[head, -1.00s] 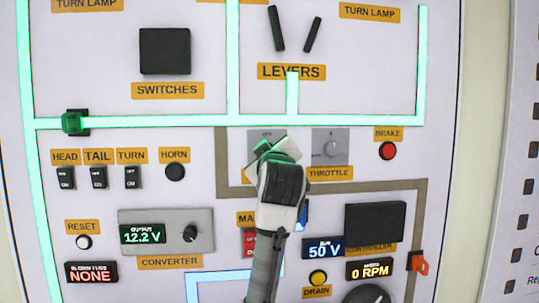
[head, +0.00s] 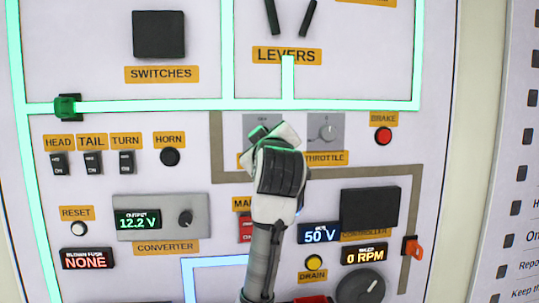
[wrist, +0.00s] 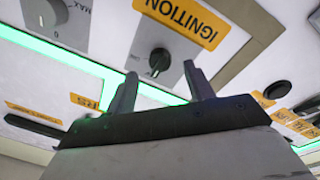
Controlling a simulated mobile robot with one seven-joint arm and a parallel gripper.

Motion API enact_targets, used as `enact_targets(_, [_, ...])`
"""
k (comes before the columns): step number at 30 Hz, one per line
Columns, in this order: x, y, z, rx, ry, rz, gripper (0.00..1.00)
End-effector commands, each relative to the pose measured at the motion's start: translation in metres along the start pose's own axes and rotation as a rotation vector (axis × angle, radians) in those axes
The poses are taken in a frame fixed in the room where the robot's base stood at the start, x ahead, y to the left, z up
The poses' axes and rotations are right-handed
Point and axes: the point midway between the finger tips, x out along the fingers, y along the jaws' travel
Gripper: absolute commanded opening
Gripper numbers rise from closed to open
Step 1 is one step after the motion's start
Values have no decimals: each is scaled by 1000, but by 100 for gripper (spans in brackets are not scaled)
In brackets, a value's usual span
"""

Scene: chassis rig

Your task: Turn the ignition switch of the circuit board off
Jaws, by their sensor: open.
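The ignition switch (wrist: 159,61) is a round black knob on a grey plate, seen upside down in the wrist view beside its orange IGNITION label (wrist: 183,17). My gripper (wrist: 161,82) is open and empty. Its two fingers point toward the board, and the knob appears between and just past the fingertips. I cannot tell whether they touch it. In the head view my gripper (head: 266,130) covers the knob and most of its label. Only part of the grey ignition plate (head: 262,119) shows there.
The throttle knob (head: 325,132) sits close to the right of the ignition plate, with the red brake button (head: 383,136) beyond it. The levers (head: 290,18) stick out above. The converter panel (head: 160,218) and main switch (head: 246,228) are below.

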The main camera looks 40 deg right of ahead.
Motion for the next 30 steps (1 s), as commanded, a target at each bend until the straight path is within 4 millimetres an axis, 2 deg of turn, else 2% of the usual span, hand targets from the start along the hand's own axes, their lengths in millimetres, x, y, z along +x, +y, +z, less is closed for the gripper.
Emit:
enact_targets(1, [-14,-1,3,-1,3,5,53])
enact_targets(6, [-54,-1,2,-2,3,5,53])
enact_targets(13, [-92,0,1,-1,3,4,53])
enact_targets(18, [-102,0,0,-1,1,2,53])
enact_targets(30, [-103,0,0,0,1,1,53])
